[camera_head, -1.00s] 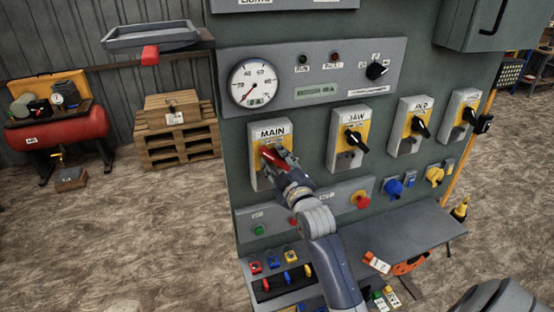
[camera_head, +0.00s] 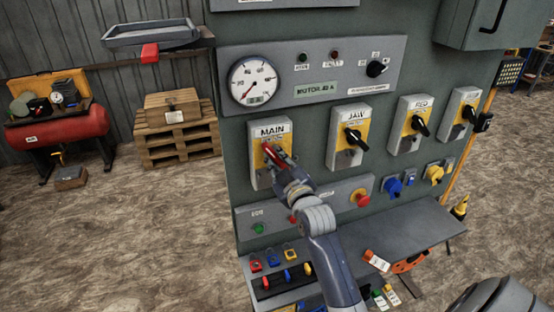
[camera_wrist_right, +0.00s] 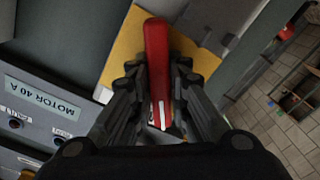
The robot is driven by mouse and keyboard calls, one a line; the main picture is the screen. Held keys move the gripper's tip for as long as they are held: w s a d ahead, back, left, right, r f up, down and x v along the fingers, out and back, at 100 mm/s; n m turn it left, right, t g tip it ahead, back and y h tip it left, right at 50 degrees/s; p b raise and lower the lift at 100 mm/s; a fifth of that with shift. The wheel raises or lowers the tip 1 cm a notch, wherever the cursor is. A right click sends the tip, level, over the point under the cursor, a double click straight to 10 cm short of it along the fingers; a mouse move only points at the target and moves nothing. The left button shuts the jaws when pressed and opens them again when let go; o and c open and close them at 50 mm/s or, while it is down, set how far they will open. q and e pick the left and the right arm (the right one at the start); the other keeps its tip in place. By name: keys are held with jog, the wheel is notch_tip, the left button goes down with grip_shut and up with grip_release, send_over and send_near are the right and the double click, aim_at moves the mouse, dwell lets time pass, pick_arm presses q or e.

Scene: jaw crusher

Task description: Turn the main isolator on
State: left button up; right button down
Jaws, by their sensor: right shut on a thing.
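The main isolator is a grey box with a yellow plate (camera_head: 256,157) labelled MAIN, at the left end of a row of switches on the panel. Its red handle (camera_head: 272,152) points up and slightly left in the head view. My right gripper (camera_head: 281,160) is shut on the red handle. In the wrist view the handle (camera_wrist_right: 156,50) lies between the two fingers (camera_wrist_right: 157,85), its free end sticking out beyond them over the yellow plate. The fingers and wrist hide the lower part of the box. My left gripper is not in view.
Right of MAIN is the JAW isolator (camera_head: 350,136) with a black handle, then more isolators. Above are a round gauge (camera_head: 253,80) and a green display (camera_head: 317,88) reading MOTOR 40 A. Below are a red push button (camera_head: 362,201), a shelf (camera_head: 410,238) and coloured padlocks (camera_head: 273,261).

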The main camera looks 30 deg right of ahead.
jog(key=m, duration=0.4)
jog(key=shift+m, duration=0.3)
jog(key=m, duration=0.3)
jog(key=shift+m, duration=0.4)
jog(key=m, duration=0.4)
jog(key=shift+m, duration=1.7)
jog(key=c, duration=1.5)
grip_release()
jog(key=shift+d, duration=0.1)
